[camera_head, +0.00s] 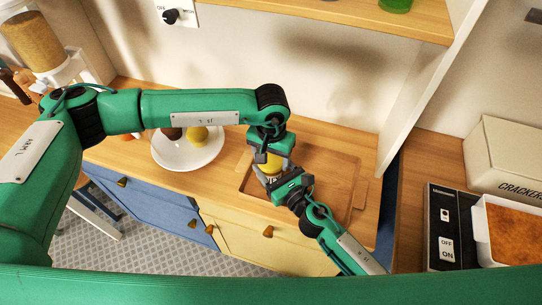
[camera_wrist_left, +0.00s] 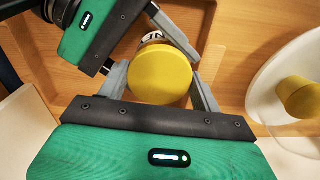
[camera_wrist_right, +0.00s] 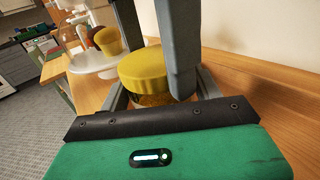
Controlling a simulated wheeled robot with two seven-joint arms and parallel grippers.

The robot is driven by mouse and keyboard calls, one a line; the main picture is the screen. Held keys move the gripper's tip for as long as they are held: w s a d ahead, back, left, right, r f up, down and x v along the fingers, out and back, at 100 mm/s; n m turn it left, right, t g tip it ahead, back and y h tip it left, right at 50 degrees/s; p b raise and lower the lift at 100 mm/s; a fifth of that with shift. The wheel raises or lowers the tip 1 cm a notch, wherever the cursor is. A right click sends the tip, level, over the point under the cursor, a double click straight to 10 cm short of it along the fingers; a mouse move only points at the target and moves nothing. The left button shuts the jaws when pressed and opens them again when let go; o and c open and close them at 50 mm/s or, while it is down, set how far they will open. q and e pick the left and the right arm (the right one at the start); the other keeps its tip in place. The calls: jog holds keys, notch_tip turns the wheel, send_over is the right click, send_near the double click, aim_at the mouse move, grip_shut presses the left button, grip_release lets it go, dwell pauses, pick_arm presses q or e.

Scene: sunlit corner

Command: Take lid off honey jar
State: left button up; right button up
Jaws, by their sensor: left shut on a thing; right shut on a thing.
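The honey jar (camera_head: 270,178) stands upright in the shallow wooden tray, mostly hidden between my grippers. Its round yellow lid (camera_wrist_left: 160,78) is on top of it and also shows in the right wrist view (camera_wrist_right: 146,70). My left gripper (camera_head: 270,158) comes from above, and its fingers are shut on the lid, one on each side. My right gripper (camera_head: 275,181) comes in low from the front right, its fingers shut around the jar body below the lid. An amber strip of the jar (camera_wrist_right: 155,99) shows under the lid in the right wrist view. Any gap between lid and jar cannot be made out.
The wooden tray (camera_head: 345,190) lies on the counter. A white plate (camera_head: 187,158) with a yellow item and a dark red item is to its left. A white upright panel (camera_head: 425,90) rises at the right. A shelf (camera_head: 350,17) hangs above the back.

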pick_arm(q)
jog(key=o, duration=1.1)
notch_tip(320, 180, up, 4)
jog(key=shift+f, duration=0.1)
jog(key=shift+r, duration=0.45)
jog(key=shift+c, duration=0.5)
jog(key=r+n, duration=0.1)
jog(key=n, duration=0.1)
jog(key=shift+d+r+n, duration=0.15)
jog(key=shift+r+n, duration=0.15)
jog(key=shift+r, duration=0.1)
jog(key=r+n, duration=0.1)
jog(key=n, duration=0.1)
jog(key=shift+r+n, duration=0.4)
jog(key=shift+f, duration=0.45)
notch_tip(320, 180, down, 7)
jog(key=shift+r, duration=0.1)
